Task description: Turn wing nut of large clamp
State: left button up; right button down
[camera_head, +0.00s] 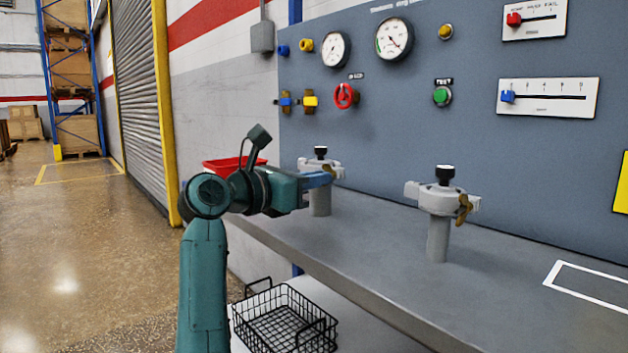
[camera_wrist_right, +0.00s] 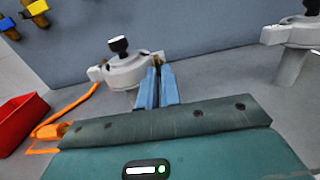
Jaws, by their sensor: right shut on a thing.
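Two grey clamps with black knobs stand on posts on the bench. The left clamp (camera_head: 309,164) also shows in the wrist view (camera_wrist_right: 125,73). My right gripper (camera_head: 328,177) reaches it from the left. Its blue fingers (camera_wrist_right: 158,70) are shut on the brass wing nut (camera_wrist_right: 158,58) at that clamp's side; the fingers hide most of the nut. The right clamp (camera_head: 438,201) has its own brass wing nut (camera_head: 464,208) and stands apart from my gripper; part of it shows in the wrist view (camera_wrist_right: 293,36). I cannot tell which clamp is larger. My left gripper is out of view.
A red bin (camera_head: 225,165) is behind my arm. A black wire basket (camera_head: 285,322) sits below the bench.

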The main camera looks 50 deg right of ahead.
jog(key=c, duration=1.6)
grip_release()
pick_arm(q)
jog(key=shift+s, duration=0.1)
